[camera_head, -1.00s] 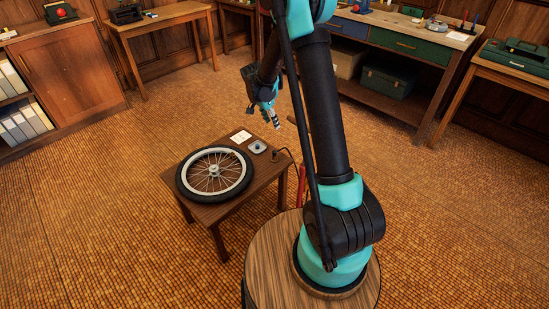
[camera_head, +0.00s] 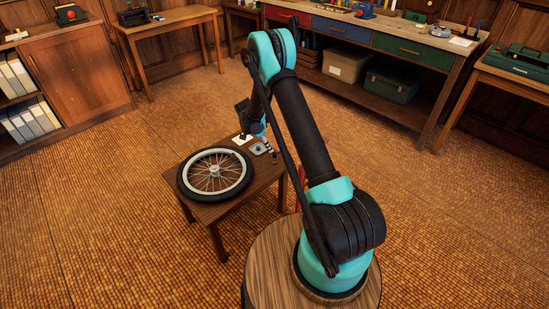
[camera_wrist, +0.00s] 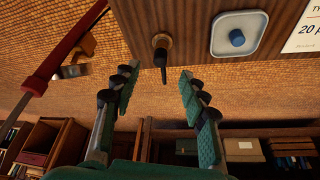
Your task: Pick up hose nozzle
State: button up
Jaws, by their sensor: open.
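The hose nozzle (camera_wrist: 162,48), dark with a brass-coloured collar, is at the edge of the small wooden table (camera_head: 216,214) in the wrist view. My gripper (camera_wrist: 157,82) is open and empty, its two green, dark-padded fingers apart on either side of the nozzle's line. The nozzle's tip points toward the gap, and I see no finger touching it. In the head view my gripper (camera_head: 268,146) is low over the table's far right corner, partly hiding that area.
A spoked wheel (camera_head: 214,173) lies on the small table. A pale square dish with a blue knob (camera_wrist: 237,36) and a white card (camera_wrist: 303,30) lie beside the nozzle. A red tool (camera_wrist: 57,57) is off the table edge. Workbenches (camera_head: 410,45) line the back wall.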

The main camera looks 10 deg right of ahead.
aim_at(274, 153)
jog(key=x, duration=0.9)
jog(key=shift+w+d+f, duration=0.15)
jog(key=shift+d+f, duration=0.05)
jog(key=shift+f, duration=0.05)
jog(key=shift+c, duration=0.2)
grip_shut()
